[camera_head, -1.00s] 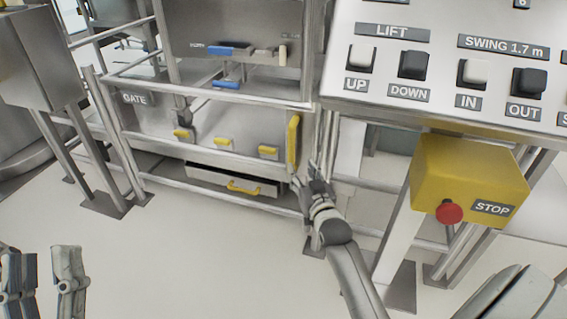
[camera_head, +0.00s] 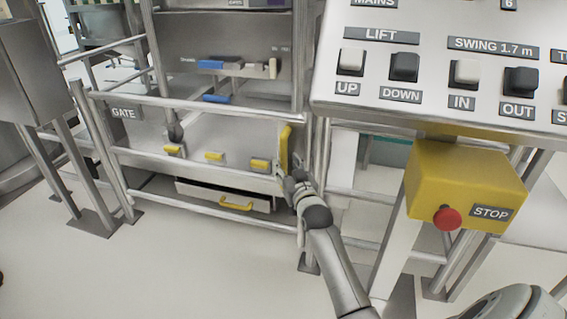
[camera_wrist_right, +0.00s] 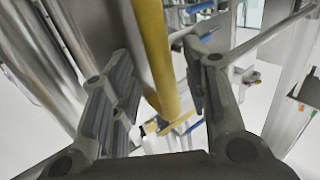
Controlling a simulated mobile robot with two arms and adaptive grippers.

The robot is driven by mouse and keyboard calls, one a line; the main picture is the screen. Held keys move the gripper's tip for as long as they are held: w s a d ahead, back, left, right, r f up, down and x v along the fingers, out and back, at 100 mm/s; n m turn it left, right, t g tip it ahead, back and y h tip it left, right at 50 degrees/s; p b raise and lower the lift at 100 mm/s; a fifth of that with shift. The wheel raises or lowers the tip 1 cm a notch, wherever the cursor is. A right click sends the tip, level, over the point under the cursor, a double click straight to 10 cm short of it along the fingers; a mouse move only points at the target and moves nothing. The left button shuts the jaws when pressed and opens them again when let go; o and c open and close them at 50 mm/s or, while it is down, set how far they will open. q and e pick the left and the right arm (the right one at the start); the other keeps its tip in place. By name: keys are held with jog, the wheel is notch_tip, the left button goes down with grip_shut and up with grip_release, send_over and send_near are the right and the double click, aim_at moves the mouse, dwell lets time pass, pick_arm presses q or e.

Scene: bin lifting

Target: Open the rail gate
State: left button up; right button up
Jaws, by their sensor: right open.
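The rail gate (camera_head: 200,103) is a frame of metal rails with a GATE label (camera_head: 124,113) at its left. A yellow vertical handle (camera_head: 285,148) stands at its right end. My right gripper (camera_head: 286,176) is at the lower end of this handle in the head view. In the right wrist view, my right gripper (camera_wrist_right: 165,100) is open and the yellow handle (camera_wrist_right: 152,50) runs between its two fingers, with space on both sides. The gate looks closed across the front of the machine. My left gripper is not in the head view.
A control panel (camera_head: 440,75) and a yellow STOP box (camera_head: 465,180) with a red button stand to the right. Behind the rails are a drawer (camera_head: 222,193) and several yellow and blue handles. A grey box on posts (camera_head: 35,70) stands left. The floor in front is clear.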

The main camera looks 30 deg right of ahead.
aim_at(285, 162)
jog(key=shift+b+x, duration=0.55)
jog(key=shift+x, duration=1.15)
grip_shut()
